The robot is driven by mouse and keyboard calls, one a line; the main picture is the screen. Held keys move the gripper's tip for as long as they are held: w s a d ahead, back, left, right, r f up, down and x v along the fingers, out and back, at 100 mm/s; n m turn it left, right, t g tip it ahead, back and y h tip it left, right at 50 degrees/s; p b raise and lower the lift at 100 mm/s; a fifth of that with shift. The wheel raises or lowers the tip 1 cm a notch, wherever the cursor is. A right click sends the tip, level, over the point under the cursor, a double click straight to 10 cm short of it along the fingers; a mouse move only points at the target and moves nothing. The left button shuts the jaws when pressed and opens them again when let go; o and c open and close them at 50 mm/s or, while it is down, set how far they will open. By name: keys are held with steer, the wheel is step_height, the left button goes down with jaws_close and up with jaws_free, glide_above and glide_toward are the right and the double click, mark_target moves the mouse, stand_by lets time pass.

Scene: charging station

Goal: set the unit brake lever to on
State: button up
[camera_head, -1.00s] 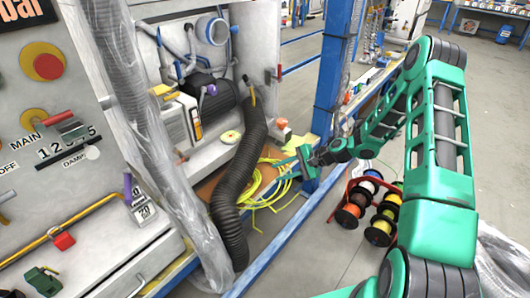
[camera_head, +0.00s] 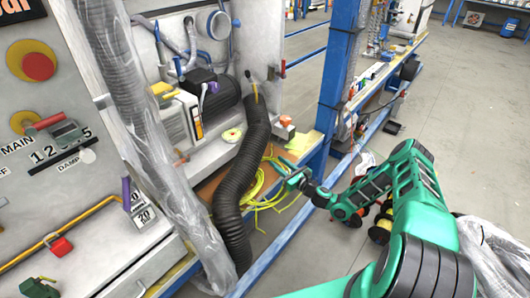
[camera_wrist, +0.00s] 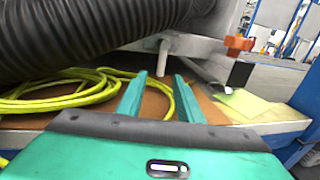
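No label naming a unit brake lever is readable, so I cannot tell which control it is. Lever-like parts in the head view are a red handle (camera_head: 283,68) on the open door panel, a purple handle (camera_head: 127,190) beside a numbered plate, and a green handle (camera_head: 40,287) at the lower left. My gripper (camera_head: 285,166) is beside the yellow hose near the cabinet's lower opening, apart from these handles. In the wrist view my gripper (camera_wrist: 160,77) is open, with nothing between its fingers. An orange knob (camera_wrist: 238,44) shows beyond it.
A black corrugated hose (camera_head: 240,180) and a plastic-wrapped column (camera_head: 150,150) stand left of my gripper. A yellow hose (camera_head: 262,190) lies coiled on a brown board. A blue post (camera_head: 338,70) rises to the right. Cable reels (camera_head: 380,228) stand behind my arm on open floor.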

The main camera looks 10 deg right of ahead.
steer(key=x, duration=1)
steer(key=shift+w+d, duration=0.1)
steer(key=shift+w, duration=0.15)
jaws_close()
